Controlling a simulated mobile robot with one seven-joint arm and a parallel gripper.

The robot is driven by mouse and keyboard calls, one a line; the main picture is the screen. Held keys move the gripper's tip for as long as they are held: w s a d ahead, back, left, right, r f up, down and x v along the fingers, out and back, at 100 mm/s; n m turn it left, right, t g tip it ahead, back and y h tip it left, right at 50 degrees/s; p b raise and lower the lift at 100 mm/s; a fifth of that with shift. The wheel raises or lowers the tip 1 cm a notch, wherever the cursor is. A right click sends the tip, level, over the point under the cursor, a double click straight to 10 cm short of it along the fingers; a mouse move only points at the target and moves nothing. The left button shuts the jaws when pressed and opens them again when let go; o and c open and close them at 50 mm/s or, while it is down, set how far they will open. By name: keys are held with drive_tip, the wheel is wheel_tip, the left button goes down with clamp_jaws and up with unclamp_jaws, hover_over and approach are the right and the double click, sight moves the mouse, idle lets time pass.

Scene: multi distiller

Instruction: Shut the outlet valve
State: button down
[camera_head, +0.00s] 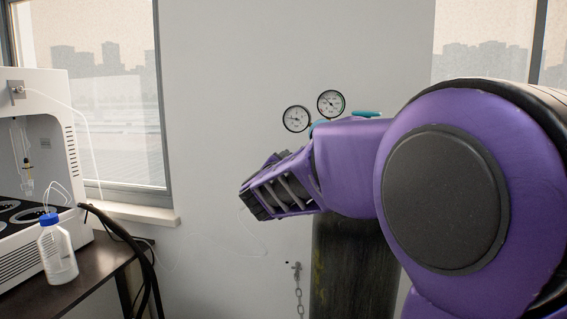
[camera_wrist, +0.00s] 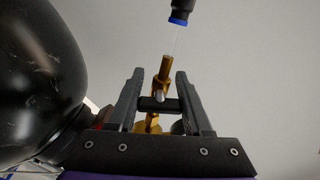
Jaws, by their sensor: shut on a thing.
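In the wrist view, the outlet valve is a brass fitting (camera_wrist: 164,70) with a small black cross-bar handle (camera_wrist: 158,104). My gripper (camera_wrist: 160,92) has one finger on each side of this handle and is shut on it. The brass stem runs up past the fingers, and its lower part is partly hidden behind the gripper. In the head view, my gripper (camera_head: 250,203) is in front of the wall, left of the dark gas cylinder (camera_head: 350,270). The valve is hidden there behind my arm.
Two round gauges (camera_head: 296,118) (camera_head: 331,103) show above my arm. A chain (camera_head: 298,285) hangs beside the cylinder. A white machine (camera_head: 45,90) and a blue-capped bottle (camera_head: 58,255) stand on the dark table at left. A blue-ended black fitting (camera_wrist: 180,14) is above the valve.

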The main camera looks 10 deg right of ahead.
drive_tip(key=shift+m+b, duration=0.35)
drive_tip(key=shift+m, duration=0.45)
drive_tip(key=shift+c, duration=1.6)
unclamp_jaws()
